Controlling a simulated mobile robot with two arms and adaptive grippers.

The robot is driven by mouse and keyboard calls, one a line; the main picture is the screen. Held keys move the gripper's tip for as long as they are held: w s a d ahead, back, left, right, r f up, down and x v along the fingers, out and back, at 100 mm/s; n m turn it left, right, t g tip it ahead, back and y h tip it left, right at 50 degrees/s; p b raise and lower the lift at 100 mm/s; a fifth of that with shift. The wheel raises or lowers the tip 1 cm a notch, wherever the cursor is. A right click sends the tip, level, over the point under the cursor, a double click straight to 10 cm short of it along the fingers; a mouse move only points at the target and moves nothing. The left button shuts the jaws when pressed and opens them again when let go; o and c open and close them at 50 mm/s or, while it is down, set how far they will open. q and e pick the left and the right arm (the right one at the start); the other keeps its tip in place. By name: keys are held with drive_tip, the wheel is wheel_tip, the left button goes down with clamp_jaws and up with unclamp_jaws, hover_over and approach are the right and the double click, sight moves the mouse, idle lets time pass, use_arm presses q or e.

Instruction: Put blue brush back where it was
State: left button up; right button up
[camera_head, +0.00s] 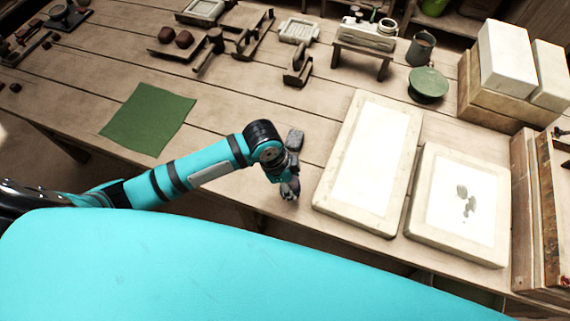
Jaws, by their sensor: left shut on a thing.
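My left gripper (290,187) is over the front part of the wooden table, just left of a large pale framed slab. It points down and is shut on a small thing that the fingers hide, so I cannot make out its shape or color. I cannot pick out a blue brush anywhere in the head view. My right gripper is not in view.
The wooden table (235,105) has a green cloth (148,118), a large pale slab (371,150) and a smaller slab with grey marks (462,205). Tools, a small bench (362,58), a mug (421,48), a green round dish (428,84) and white blocks (506,58) stand behind.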

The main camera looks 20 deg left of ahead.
use_arm(q)
drive_tip(key=w+a, duration=0.1)
drive_tip(key=w, duration=0.1)
drive_tip(key=w+a, duration=0.1)
drive_tip(key=w, duration=0.1)
drive_tip(key=w+a, duration=0.1)
drive_tip(key=w, duration=0.1)
drive_tip(key=shift+f+p, duration=0.25)
drive_tip(key=shift+p, duration=0.05)
drive_tip(key=shift+f+p, duration=0.4)
drive_tip(key=shift+f, duration=1.4)
drive_tip(key=shift+f, duration=0.2)
drive_tip(key=o, duration=1.1)
drive_tip(key=shift+r, duration=0.1)
drive_tip(key=v, duration=1.2)
drive_tip(key=shift+b, duration=0.3)
drive_tip(key=shift+a+r, duration=0.1)
